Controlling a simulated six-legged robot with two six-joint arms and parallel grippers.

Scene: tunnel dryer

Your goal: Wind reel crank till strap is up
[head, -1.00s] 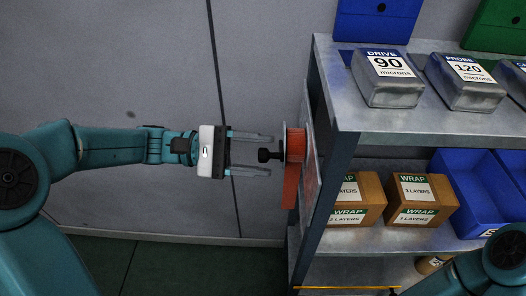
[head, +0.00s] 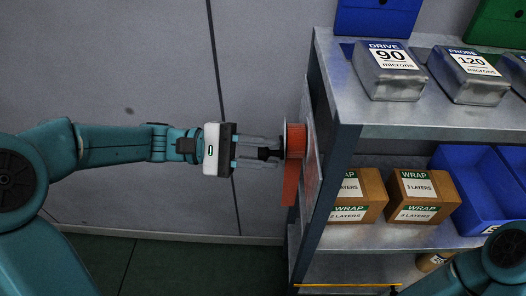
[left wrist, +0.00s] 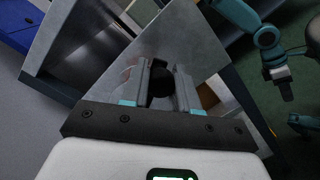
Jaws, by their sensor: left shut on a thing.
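The orange reel (head: 296,141) is mounted on the side of the shelf unit, with an orange strap (head: 290,184) hanging down from it. A black crank knob (head: 268,153) sticks out from the reel to the left. My left gripper (head: 262,152) reaches in from the left and is shut on the knob. The dark round knob (left wrist: 161,84) also shows between the two fingers in the left wrist view. The reel itself is mostly hidden behind the gripper there. My right gripper is not seen clearly in the head view; the right wrist and jaws show in the left wrist view (left wrist: 284,88), too small to judge.
The metal shelf unit (head: 440,118) stands at the right. It holds grey labelled blocks (head: 389,70), brown WRAP boxes (head: 420,195) and blue bins (head: 470,178). A plain grey wall (head: 110,60) is behind my left arm, with free room around it.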

